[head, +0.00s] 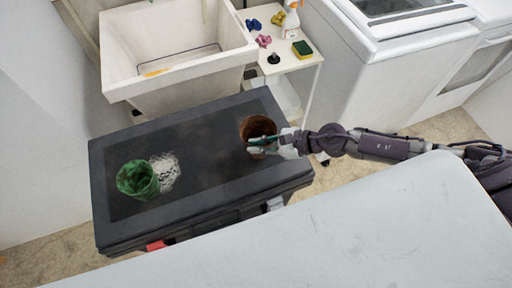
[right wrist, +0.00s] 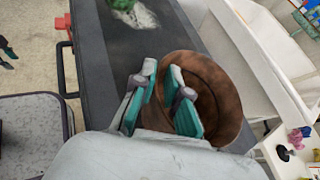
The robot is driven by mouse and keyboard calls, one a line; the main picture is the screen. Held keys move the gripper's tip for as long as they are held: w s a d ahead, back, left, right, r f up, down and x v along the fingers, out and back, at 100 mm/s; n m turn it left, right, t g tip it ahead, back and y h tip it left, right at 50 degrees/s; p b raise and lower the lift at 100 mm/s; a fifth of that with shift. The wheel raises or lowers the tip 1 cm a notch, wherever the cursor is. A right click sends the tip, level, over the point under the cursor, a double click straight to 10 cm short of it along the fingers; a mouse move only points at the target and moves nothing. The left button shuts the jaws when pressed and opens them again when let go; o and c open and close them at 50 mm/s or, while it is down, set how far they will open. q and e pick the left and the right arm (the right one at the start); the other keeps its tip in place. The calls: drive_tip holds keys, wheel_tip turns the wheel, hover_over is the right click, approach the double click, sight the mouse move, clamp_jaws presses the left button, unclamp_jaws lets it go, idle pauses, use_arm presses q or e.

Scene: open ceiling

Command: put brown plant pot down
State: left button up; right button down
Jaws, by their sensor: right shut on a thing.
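The brown plant pot (head: 258,126) is at the right end of the dark flat-topped chest (head: 205,138) in the head view. It looks upright and open at the top. I cannot tell whether its base touches the chest. My right gripper (head: 262,141) is shut on the pot's near rim. In the right wrist view, the gripper's teal fingers (right wrist: 165,100) straddle the wall of the pot (right wrist: 211,82), one inside and one outside. The pot's lower part is partly hidden by the gripper. My left gripper is not clearly seen.
The middle of the chest top is clear. A white sink (head: 180,50) is behind; a small white shelf (head: 290,62) with several items stands behind right.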

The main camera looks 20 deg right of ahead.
drive_tip(key=shift+w+a+f, duration=0.15)
drive_tip(key=shift+a+f, duration=0.05)
drive_tip(key=shift+f, duration=2)
drive_tip(key=shift+f+b, duration=0.15)
drive_tip(key=shift+b, duration=0.2)
drive_tip(key=c, duration=1.2)
unclamp_jaws()
